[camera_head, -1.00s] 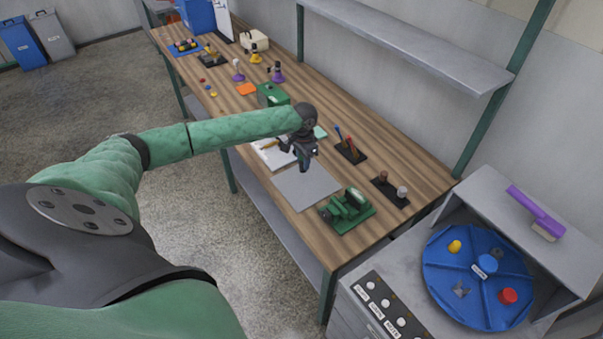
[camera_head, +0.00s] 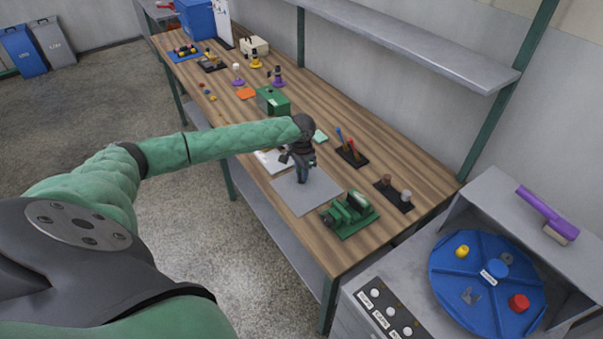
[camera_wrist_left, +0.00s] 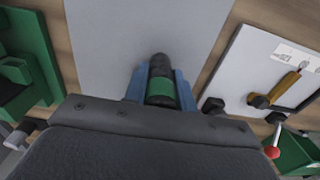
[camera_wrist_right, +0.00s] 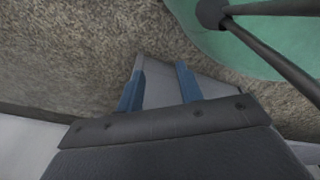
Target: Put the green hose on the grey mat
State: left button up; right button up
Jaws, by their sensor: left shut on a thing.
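The green hose (camera_wrist_left: 160,88) shows in the left wrist view as a short dark piece with a green band. My left gripper (camera_wrist_left: 161,84) is shut on it, with a blue finger on each side. The grey mat (camera_head: 318,194) lies on the wooden workbench, and it also fills the upper middle of the left wrist view (camera_wrist_left: 110,35). In the head view my left gripper (camera_head: 302,177) is over the mat's far part. I cannot tell whether the hose touches the mat. My right gripper (camera_wrist_right: 158,88) is open and empty above the floor.
A green vise-like device (camera_head: 349,213) stands near the mat's right side. A white board (camera_wrist_left: 262,65) with a yellow-handled tool lies on the mat's other side. A green box (camera_head: 273,101) and two black holders (camera_head: 351,157) stand around. A blue round tray (camera_head: 488,281) is at right.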

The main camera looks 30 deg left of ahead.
pick_arm(q)
jog(key=shift+f, duration=0.1)
jog(key=o, duration=1)
pick_arm(e)
jog(key=shift+s, duration=0.2)
pick_arm(q)
jog(key=shift+r+p, duration=0.3)
jog(key=shift+r, duration=0.1)
notch_tip(320, 180, up, 4)
jog(key=p, duration=0.4)
jog(key=shift+r, duration=0.15)
notch_tip(320, 180, up, 5)
jog(key=p, duration=0.3)
jog(key=shift+r, duration=1.05)
pick_arm(e)
jog(key=s+d+r, duration=0.2)
jog(key=s+r, duration=0.1)
jog(key=s, duration=0.7)
jog(key=shift+s+g, duration=0.15)
jog(key=shift+g, duration=0.25)
